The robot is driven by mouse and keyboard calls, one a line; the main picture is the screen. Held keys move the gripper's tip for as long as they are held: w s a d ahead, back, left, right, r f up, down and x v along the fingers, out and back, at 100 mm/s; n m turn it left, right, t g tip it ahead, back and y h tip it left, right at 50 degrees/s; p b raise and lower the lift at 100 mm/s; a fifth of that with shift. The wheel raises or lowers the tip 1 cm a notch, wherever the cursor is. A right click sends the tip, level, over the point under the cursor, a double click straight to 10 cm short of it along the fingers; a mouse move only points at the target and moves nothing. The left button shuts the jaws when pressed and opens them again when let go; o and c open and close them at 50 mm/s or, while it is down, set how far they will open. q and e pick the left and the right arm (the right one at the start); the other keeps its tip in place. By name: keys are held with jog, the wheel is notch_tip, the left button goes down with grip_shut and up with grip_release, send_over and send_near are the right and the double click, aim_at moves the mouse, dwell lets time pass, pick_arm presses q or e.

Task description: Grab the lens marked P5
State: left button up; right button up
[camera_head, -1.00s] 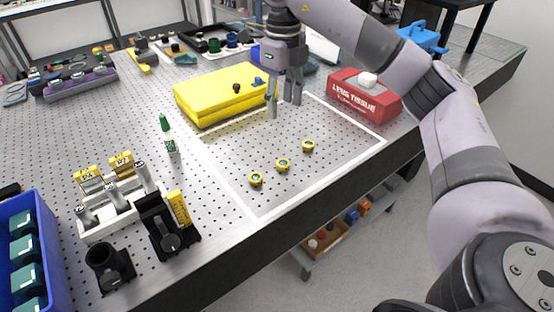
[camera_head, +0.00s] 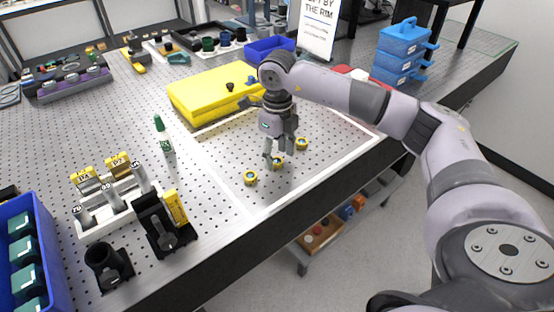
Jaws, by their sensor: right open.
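Three small lenses in yellow rings lie in a diagonal row on the perforated table, inside a white outlined area: a near-left lens (camera_head: 250,177), a middle lens (camera_head: 277,163) and a far-right lens (camera_head: 302,143). Their marks are too small to read, so I cannot tell which is P5. My right gripper (camera_head: 278,155) points down, open, with its fingertips just above or around the middle lens, partly covering it. I cannot tell if it touches. My left gripper is not in view.
A yellow case (camera_head: 207,95) stands behind the lenses. A blue bin (camera_head: 62,275) is at the near left. Stacked blue boxes (camera_head: 402,50) stand at the back right.

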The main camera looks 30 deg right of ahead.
jog(key=shift+f, duration=0.7)
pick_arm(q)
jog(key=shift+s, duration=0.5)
pick_arm(e)
jog(key=shift+c, duration=0.5)
jog(key=c, duration=1)
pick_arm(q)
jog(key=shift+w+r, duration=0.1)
pick_arm(e)
jog(key=shift+r, duration=0.15)
